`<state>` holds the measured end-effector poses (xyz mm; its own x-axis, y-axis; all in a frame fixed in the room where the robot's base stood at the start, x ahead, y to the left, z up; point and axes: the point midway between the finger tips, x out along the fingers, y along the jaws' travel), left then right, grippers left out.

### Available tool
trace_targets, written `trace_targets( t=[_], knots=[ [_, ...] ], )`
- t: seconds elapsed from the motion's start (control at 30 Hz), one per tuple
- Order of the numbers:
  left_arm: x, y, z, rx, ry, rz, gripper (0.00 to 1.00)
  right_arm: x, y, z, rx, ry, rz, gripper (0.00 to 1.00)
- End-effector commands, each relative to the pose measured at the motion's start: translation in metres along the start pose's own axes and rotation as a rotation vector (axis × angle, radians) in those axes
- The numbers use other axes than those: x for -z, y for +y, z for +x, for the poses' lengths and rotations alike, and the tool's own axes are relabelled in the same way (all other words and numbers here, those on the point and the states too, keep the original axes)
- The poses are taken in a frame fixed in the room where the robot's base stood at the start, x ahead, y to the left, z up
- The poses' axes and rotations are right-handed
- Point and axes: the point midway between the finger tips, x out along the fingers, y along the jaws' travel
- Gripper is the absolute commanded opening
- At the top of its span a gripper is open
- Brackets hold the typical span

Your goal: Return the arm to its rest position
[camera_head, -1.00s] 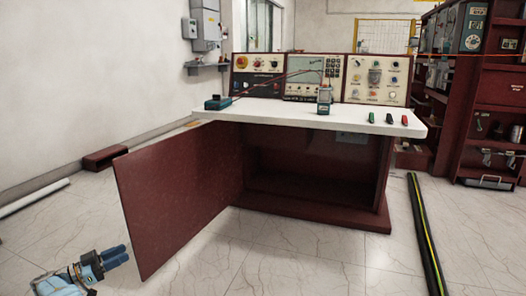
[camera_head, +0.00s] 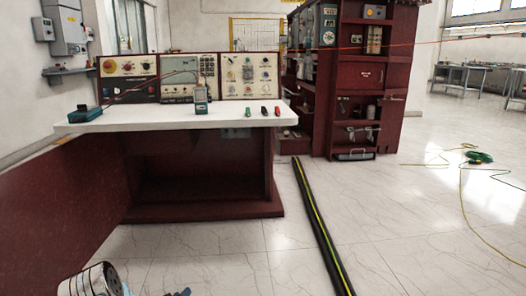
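My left arm shows at the lower left of the head view, with a silvery wrist part at the bottom edge. Blue parts of my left gripper (camera_head: 178,292) just show at the bottom edge, above the tiled floor. Most of the gripper is cut off, so I cannot tell whether it is open or shut. I see nothing held in the part that shows. My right arm and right gripper are out of view.
A control bench (camera_head: 190,117) with a white top stands ahead, with its dark red door panel (camera_head: 50,205) swung out at left. A handheld meter (camera_head: 201,98) stands on the top. A black cable cover (camera_head: 318,225) crosses the floor. Red shelving (camera_head: 362,75) stands behind; floor at right is mostly clear.

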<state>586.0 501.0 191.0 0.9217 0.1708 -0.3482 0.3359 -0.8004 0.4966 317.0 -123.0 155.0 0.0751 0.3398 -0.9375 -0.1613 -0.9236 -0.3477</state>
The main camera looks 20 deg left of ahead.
Motion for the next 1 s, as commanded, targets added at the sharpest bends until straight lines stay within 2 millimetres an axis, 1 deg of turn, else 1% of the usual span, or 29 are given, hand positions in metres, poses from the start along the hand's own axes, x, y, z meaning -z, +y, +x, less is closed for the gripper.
trace_targets(
  t=[0.03, 0.07, 0.1, 0.17, 0.2, 0.27, 0.3, 0.37, 0.4, 0.47, 0.5, 0.57, 0.6, 0.67, 0.7, 0.73, 1.0],
  knots=[
    [-0.035, 0.030, -0.005, 0.004, -0.098, -0.002, 0.38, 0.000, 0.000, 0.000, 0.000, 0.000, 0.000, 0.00],
    [-0.056, 0.045, -0.010, 0.010, -0.161, 0.000, 0.38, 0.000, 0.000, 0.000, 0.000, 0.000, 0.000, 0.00],
    [-0.084, 0.065, -0.021, 0.018, -0.245, 0.006, 0.38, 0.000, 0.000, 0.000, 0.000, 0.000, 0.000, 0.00],
    [-0.124, 0.093, -0.041, 0.025, -0.374, 0.023, 0.38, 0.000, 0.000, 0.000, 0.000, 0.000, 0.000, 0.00],
    [-0.149, 0.110, -0.059, 0.029, -0.461, 0.038, 0.38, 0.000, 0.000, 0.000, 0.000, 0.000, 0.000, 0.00],
    [-0.183, 0.132, -0.088, 0.031, -0.587, 0.065, 0.38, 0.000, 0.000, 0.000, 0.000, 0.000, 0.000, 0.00],
    [-0.203, 0.145, -0.110, 0.031, -0.667, 0.085, 0.38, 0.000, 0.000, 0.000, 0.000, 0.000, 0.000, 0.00],
    [-0.229, 0.160, -0.142, 0.031, -0.779, 0.116, 0.38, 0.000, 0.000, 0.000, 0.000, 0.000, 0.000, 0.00],
    [-0.243, 0.168, -0.164, 0.030, -0.848, 0.138, 0.38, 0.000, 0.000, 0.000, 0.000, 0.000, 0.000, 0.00],
    [-0.261, 0.178, -0.196, 0.029, -0.944, 0.170, 0.38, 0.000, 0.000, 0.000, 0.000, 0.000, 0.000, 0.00],
    [-0.271, 0.183, -0.217, 0.027, -1.004, 0.192, 0.38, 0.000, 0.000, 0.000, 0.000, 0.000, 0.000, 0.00],
    [-0.283, 0.189, -0.247, 0.026, -1.088, 0.223, 0.38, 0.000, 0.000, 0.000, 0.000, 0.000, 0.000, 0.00],
    [-0.289, 0.191, -0.267, 0.025, -1.142, 0.244, 0.38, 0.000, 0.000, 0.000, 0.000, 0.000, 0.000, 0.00],
    [-0.297, 0.194, -0.298, 0.023, -1.222, 0.276, 0.38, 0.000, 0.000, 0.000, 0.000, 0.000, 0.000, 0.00],
    [-0.289, 0.201, -0.312, 0.023, -1.248, 0.287, 0.38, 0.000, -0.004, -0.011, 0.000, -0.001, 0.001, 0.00],
    [-0.277, 0.208, -0.314, 0.023, -1.240, 0.284, 0.38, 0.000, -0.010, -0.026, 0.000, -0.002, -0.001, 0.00],
    [-0.221, 0.246, -0.340, 0.019, -1.239, 0.285, 0.38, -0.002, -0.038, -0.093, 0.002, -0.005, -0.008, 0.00]
  ],
)
